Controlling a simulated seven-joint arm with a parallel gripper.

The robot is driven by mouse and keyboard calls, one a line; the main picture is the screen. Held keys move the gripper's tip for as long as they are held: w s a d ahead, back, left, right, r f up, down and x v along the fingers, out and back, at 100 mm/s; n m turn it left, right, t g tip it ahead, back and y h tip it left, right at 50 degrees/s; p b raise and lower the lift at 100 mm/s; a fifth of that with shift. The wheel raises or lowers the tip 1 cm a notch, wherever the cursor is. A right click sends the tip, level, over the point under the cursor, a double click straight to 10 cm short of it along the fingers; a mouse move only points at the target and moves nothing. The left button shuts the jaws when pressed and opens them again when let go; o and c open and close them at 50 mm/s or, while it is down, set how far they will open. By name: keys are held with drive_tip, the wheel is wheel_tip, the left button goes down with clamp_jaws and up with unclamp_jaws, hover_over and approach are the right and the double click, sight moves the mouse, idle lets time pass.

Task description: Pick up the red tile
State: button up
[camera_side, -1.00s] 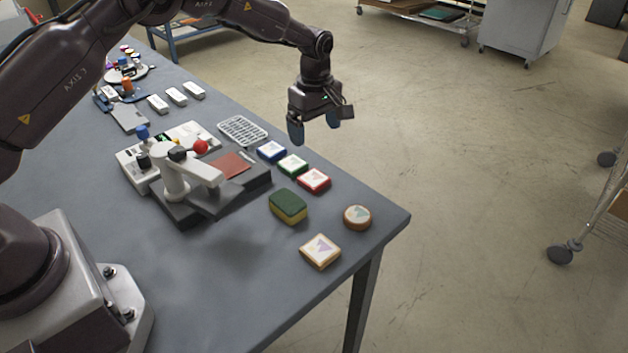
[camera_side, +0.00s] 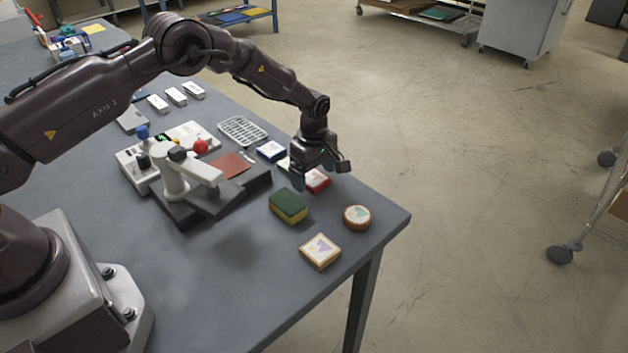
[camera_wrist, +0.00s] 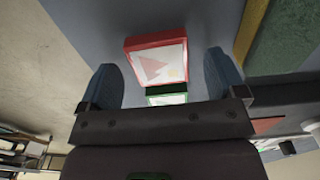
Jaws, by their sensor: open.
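The red tile (camera_side: 318,180) is a square tile with a red border and a pale face. It lies on the table near its right edge, partly hidden by my gripper in the side view. My gripper (camera_side: 313,178) is open, low over the tile row. In the wrist view the red tile (camera_wrist: 156,59) shows ahead, between the lines of the two blue fingertips of my gripper (camera_wrist: 163,85). Nothing is between the fingers that I can see to be held. The green tile (camera_wrist: 166,95) shows just behind the red one, partly covered by the gripper body.
A green and yellow sponge (camera_side: 288,206) lies close beside the red tile. A blue tile (camera_side: 271,151) lies farther back in the row. A round wooden piece (camera_side: 357,217) and a wood-edged tile (camera_side: 320,251) lie toward the front. The laminator press (camera_side: 196,178) stands to the left.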

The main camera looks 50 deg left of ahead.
drive_tip(key=shift+f, duration=0.5)
drive_tip(key=shift+c, duration=0.2)
drive_tip(key=c, duration=1)
drive_tip(key=shift+r, duration=0.2)
